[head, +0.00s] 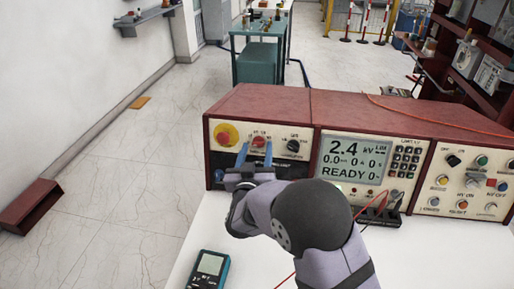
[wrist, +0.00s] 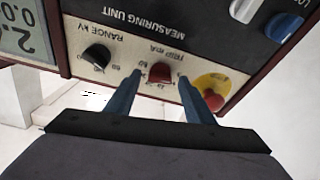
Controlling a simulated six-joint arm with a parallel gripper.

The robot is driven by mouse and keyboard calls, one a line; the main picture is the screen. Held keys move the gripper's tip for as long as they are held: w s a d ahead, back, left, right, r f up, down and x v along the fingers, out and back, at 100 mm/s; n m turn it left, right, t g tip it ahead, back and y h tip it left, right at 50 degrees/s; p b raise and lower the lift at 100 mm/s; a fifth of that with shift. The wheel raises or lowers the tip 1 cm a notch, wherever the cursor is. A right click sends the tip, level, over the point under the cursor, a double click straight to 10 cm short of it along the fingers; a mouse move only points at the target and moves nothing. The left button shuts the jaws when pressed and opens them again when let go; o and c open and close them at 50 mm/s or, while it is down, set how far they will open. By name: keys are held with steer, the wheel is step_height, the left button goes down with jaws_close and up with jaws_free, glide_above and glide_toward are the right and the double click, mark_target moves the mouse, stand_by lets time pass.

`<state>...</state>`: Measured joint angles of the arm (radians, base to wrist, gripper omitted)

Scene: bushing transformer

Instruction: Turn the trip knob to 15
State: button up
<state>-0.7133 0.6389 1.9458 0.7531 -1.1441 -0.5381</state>
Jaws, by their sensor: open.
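The trip knob (head: 259,142) is a small red knob on the cream panel of the left dark-red cabinet in the head view. In the wrist view, which is upside down, the red trip knob (wrist: 160,72) sits under the label "TRIP mA" with small numbers around it. My gripper (head: 255,150) is open in front of it, its two blue fingers either side of the knob. In the wrist view my gripper (wrist: 159,80) frames the knob, with a gap visible on both sides. The knob's exact setting is too small to read.
A yellow disc with a red button (head: 226,135) is left of the knob, and a black range knob (head: 293,146) is right. A display (head: 352,160) reads 2.4 kV and READY. A handheld meter (head: 209,268) lies on the white table. Red leads (head: 372,208) cross nearby.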

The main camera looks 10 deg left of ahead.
steer(key=shift+w, duration=0.4)
steer(key=c, duration=1)
steer(key=shift+c, duration=0.2)
